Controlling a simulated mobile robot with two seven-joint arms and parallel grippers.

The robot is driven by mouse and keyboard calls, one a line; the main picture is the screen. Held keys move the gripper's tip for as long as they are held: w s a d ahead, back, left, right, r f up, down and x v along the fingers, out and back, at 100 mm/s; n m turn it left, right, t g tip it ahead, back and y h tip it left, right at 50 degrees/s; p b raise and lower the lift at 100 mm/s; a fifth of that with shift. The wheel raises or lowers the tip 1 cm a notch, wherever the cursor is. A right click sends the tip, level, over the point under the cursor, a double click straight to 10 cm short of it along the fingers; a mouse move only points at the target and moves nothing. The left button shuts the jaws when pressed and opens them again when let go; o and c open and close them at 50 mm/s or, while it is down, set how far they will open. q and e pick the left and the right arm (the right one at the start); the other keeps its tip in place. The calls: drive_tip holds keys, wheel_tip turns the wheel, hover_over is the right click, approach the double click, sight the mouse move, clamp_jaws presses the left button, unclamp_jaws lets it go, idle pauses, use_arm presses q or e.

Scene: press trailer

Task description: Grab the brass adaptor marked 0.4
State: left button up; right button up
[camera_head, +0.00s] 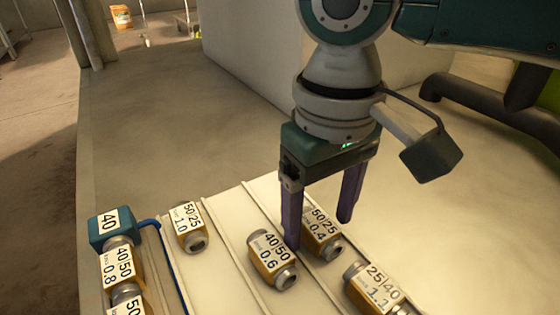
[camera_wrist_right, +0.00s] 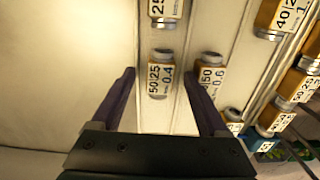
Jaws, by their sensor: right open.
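The brass adaptor marked 0.4 (camera_head: 328,250) lies on the pale ribbed board (camera_head: 222,278), with a white label reading 50/25. It also shows in the right wrist view (camera_wrist_right: 160,78), between the two fingertips in the picture. My right gripper (camera_head: 318,233) is open and empty, pointing down over this adaptor. One finger is on the side toward the adaptor marked 0.6 (camera_head: 272,262), the other on the far right side. I cannot tell how far the tips are above the board. The fingers in the wrist view (camera_wrist_right: 159,73) show no contact with the 0.4 adaptor. My left gripper is out of view.
The 0.6 adaptor (camera_wrist_right: 210,78) is close beside one finger. Other labelled adaptors are the 1.0 (camera_head: 188,228), the 1.1 (camera_head: 368,284) and the 0.8 (camera_head: 120,268) beside a blue block (camera_head: 108,226). Bare counter (camera_head: 180,130) lies behind the board.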

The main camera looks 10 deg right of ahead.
clamp_jaws()
idle(0.7)
